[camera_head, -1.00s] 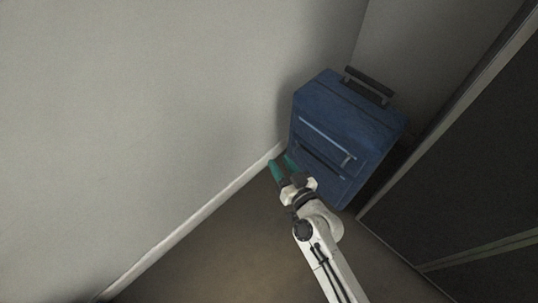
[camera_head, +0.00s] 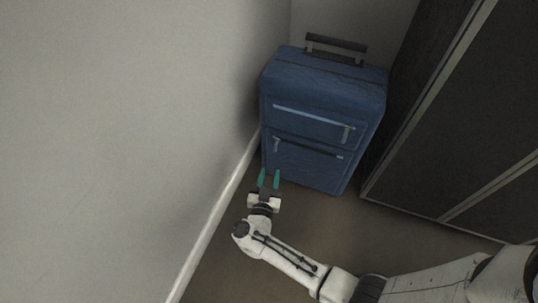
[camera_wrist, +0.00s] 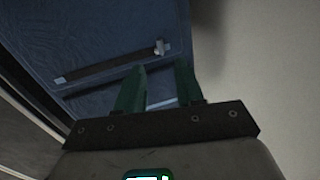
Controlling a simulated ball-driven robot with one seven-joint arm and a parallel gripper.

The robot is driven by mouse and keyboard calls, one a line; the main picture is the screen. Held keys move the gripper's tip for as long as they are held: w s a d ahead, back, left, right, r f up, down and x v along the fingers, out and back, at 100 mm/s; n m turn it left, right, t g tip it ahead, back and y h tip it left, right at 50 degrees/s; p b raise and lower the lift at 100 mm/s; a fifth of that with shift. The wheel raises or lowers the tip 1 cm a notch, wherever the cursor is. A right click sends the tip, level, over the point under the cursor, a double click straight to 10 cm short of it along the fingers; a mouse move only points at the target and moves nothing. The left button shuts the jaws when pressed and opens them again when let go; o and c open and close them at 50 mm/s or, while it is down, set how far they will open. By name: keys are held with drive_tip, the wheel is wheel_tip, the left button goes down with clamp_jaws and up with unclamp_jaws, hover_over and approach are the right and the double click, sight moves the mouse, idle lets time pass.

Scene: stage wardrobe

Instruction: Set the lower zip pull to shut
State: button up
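A blue suitcase (camera_head: 305,172) stands upright against the wall. Its lower zip (camera_head: 312,150) is a dark slot across the front, with a grey lower zip pull (camera_head: 276,146) at its left end. In the wrist view the picture is turned over, so this pull (camera_wrist: 161,48) shows at the slot's right end. The upper zip (camera_head: 305,114) is a pale line with its pull (camera_head: 348,134) at the right end. My gripper (camera_head: 270,172) has two green fingers, apart and empty, below the lower pull in the head view. In the wrist view the fingers partly hide the upper zip.
A pale wall (camera_head: 130,120) with a white skirting board (camera_head: 215,215) runs close to the left of my gripper. A dark cabinet (camera_head: 450,110) stands to the suitcase's right. Bare brown floor (camera_head: 345,235) lies in front of the suitcase.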

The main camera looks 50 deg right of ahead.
sight(275, 151)
drive_tip(key=b+x, duration=0.3)
drive_tip(key=x, duration=0.6)
drive_tip(key=shift+d, duration=0.15)
clamp_jaws()
idle(1.1)
